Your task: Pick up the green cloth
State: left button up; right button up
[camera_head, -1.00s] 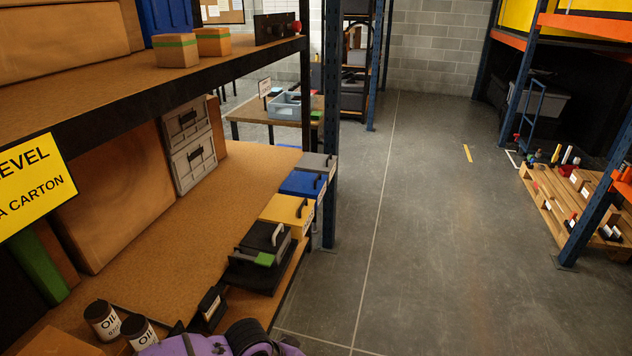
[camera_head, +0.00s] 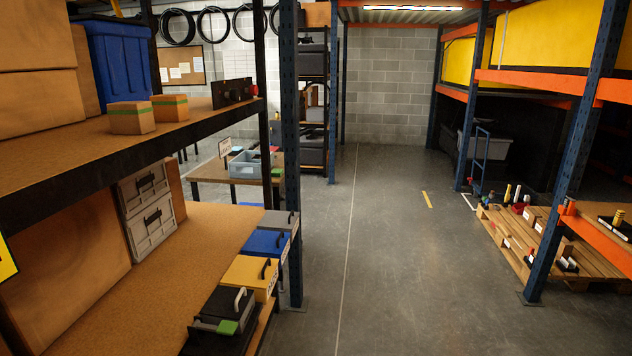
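A small green piece (camera_head: 228,327) lies on the front of a black case at the near end of the left shelf, by the case's pale handle. It looks flat and may be the green cloth. Another small green patch (camera_head: 277,171) shows on the right end of the far table; it is too small to tell what it is. Neither of my grippers is in view.
The black case (camera_head: 213,307), a yellow box (camera_head: 247,270), a blue box (camera_head: 265,243) and a grey box (camera_head: 278,220) line the shelf edge. A blue post (camera_head: 292,190) stands beside them. The aisle floor (camera_head: 395,260) is clear. A wooden pallet (camera_head: 520,250) lies at right.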

aim_at(275, 172)
jog(key=i+z, duration=0.25)
jog(key=i, duration=4)
jog(key=i+u, duration=0.15)
jog(key=i, duration=0.6)
jog(key=i+l+u, duration=0.1)
jog(key=i, duration=0.7)
jog(key=l+u, duration=0.1)
jog(key=u, duration=1.6)
jog(key=i+l, duration=0.05)
